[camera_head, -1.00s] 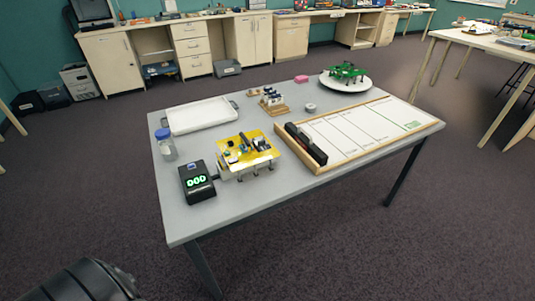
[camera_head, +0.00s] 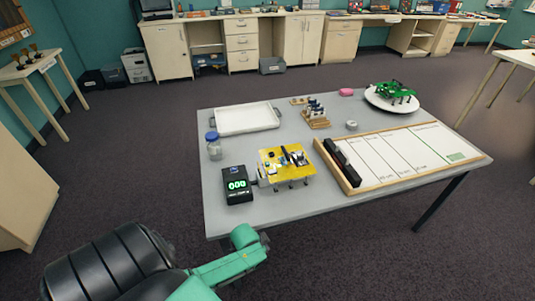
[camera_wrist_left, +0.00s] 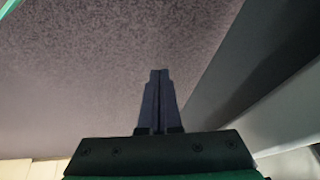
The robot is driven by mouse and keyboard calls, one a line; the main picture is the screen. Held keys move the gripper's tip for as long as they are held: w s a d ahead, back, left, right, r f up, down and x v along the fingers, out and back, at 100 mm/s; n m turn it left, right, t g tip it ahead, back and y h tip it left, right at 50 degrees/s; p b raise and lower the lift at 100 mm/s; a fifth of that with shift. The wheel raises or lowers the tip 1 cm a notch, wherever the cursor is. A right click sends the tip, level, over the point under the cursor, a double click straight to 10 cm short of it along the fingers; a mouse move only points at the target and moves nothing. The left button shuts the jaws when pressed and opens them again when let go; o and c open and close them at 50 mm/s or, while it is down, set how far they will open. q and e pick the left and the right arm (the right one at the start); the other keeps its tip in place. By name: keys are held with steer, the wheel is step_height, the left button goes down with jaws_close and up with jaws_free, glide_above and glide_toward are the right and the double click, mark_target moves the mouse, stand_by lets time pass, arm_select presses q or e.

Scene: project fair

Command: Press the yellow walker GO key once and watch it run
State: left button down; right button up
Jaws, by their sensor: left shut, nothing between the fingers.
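The yellow walker (camera_head: 287,168) stands on its thin legs on the grey table, near its front edge. Small dark, white and blue parts sit on its top, too small to tell which is the GO key. A black box with green digits 000 (camera_head: 237,185) stands at its left. My left arm (camera_head: 228,266) reaches in from the lower left, in front of the table and apart from the walker; its fingers are not clear there. In the left wrist view my left gripper (camera_wrist_left: 159,73) is shut and empty, over dark carpet. My right gripper is not in view.
The table (camera_head: 222,222) also holds a white tray (camera_head: 246,118), a blue-capped jar (camera_head: 214,147), a wooden rack (camera_head: 316,120), a framed track board (camera_head: 400,155) and a green walker (camera_head: 394,91) on a white disc. The front left tabletop is bare.

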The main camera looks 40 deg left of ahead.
arm_select(q)
steer(key=w+d+r+m+t+p, duration=0.15)
steer(key=w+r, duration=0.25)
steer(key=r, duration=0.4)
steer(key=w+r+m+h+p, duration=0.1)
steer(key=w+r+p, duration=0.2)
steer(key=r, duration=0.5)
steer(key=w+d+r+m+t+p, duration=0.15)
steer(key=w+r, duration=0.25)
steer(key=r, duration=0.4)
steer(key=w+a+r, duration=0.3)
steer(key=a+r, duration=0.1)
steer(key=a, duration=0.5)
steer(key=w+a+r+t+y, duration=0.1)
steer(key=w+a+r, duration=0.3)
steer(key=a, duration=0.5)
steer(key=shift+w+a+r+t+y, duration=0.15)
steer(key=shift+t+y, duration=0.15)
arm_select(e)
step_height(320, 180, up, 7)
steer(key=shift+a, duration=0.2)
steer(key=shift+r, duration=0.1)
arm_select(q)
steer(key=b, duration=0.8)
glide_above(265, 166)
step_height(265, 166, down, 8)
steer(key=shift+f, duration=0.5)
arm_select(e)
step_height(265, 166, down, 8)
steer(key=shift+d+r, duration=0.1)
